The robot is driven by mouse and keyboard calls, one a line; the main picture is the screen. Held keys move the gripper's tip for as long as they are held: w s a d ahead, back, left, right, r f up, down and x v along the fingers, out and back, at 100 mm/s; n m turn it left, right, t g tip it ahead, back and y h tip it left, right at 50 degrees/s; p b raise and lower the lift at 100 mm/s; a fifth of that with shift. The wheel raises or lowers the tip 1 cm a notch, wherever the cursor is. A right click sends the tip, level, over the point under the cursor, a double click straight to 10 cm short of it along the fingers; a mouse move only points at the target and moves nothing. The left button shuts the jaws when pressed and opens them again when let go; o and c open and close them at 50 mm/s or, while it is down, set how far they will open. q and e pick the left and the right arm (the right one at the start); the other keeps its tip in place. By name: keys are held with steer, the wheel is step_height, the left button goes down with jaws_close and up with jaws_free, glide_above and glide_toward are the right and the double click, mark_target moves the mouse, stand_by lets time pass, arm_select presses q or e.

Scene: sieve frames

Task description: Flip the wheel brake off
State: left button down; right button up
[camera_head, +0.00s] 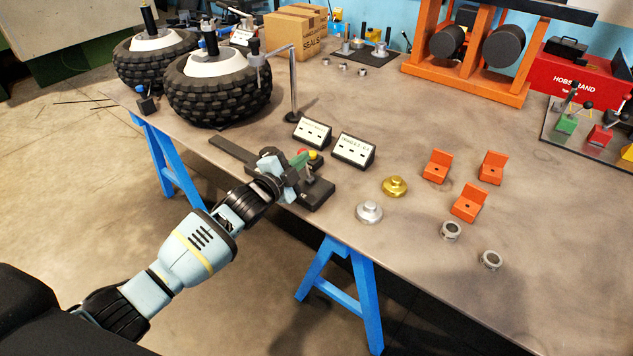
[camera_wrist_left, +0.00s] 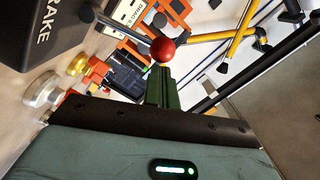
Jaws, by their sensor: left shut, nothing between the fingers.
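The brake unit is a dark box (camera_head: 318,194) at the front edge of the bench in the head view, partly hidden by my left gripper. In the left wrist view, a dark box marked "RAKE" (camera_wrist_left: 42,38), its first letter cut off, shows at the upper left. My left gripper (camera_head: 300,160) is over the brake unit. Its green fingers (camera_wrist_left: 163,88) are shut with nothing between them, and their tips are at the knob's lower edge; I cannot tell whether they touch. My right gripper is not in view.
Two knobbed wheels (camera_head: 218,90) are at the back left. A gold part (camera_head: 395,187), a silver part (camera_head: 369,212) and orange brackets (camera_head: 437,166) lie to the right.

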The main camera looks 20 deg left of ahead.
arm_select(q)
steer(key=shift+w+a+f+n, duration=0.15)
steer(key=shift+w+a+n, duration=0.15)
steer(key=shift+w+a, duration=0.35)
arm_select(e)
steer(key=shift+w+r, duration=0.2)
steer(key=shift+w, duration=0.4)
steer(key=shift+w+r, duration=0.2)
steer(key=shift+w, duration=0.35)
arm_select(q)
steer(key=shift+s+a, duration=0.1)
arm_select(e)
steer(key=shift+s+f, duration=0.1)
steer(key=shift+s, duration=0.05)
